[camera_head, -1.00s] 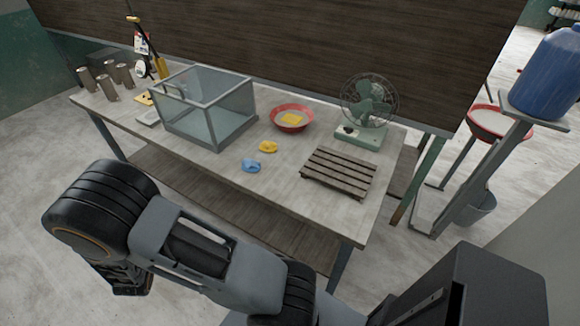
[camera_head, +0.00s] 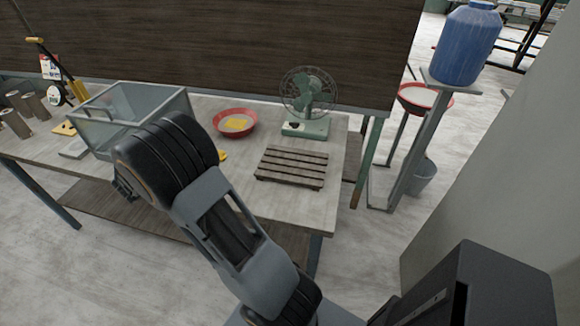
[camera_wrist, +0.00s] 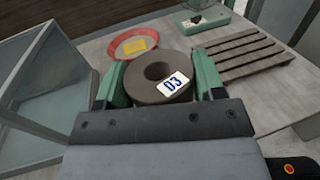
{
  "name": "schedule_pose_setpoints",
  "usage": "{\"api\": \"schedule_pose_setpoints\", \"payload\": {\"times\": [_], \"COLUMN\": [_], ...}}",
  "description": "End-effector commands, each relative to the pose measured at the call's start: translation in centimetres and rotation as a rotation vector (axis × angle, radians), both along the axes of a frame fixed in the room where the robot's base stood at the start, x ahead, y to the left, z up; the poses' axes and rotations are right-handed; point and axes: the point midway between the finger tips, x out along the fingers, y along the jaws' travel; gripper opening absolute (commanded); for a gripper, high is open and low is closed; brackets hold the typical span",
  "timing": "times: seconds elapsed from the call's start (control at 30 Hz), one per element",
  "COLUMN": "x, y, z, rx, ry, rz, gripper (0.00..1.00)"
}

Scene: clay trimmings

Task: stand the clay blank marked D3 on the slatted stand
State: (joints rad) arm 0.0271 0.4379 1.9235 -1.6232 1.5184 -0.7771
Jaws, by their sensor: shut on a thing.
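The clay blank marked D3 (camera_wrist: 150,72) is a grey-brown ring with a hole, and a white label reading D3 faces the wrist camera. My gripper (camera_wrist: 158,80) is shut on it, with a green finger on each side. The slatted stand (camera_head: 291,167) is a low dark wooden rack on the right part of the table. It also shows in the wrist view (camera_wrist: 240,55), to the right of and beyond the held blank. In the head view my arm hides the gripper and the blank.
A glass tank (camera_head: 130,112) stands left of my arm. A red bowl (camera_head: 236,122) with a yellow piece in it and a green fan (camera_head: 308,105) stand behind the stand. Several grey-brown cylinders (camera_head: 22,118) are at the far left. The stand's slats look bare.

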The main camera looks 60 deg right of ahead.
Motion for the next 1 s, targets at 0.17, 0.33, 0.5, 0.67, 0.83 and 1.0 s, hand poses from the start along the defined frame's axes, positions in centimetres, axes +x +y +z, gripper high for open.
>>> {"api": "schedule_pose_setpoints", "payload": {"times": [0.17,0.33,0.5,0.67,0.83,1.0], "x": [-3.0,-5.4,-7.2,-9.7,-12.8,-15.1], "y": [-6.8,-10.4,-12.3,-14.4,-17.0,-18.9], "z": [4.1,6.6,7.5,6.6,4.8,2.2], "rx": [-0.001,-0.002,-0.001,-0.002,-0.002,-0.001], "ry": [-0.008,-0.004,0.001,0.004,0.004,0.006], "rz": [-0.216,-0.334,-0.39,-0.403,-0.402,-0.399], "gripper": [0.0,0.0,0.0,0.0,0.0,0.0]}}
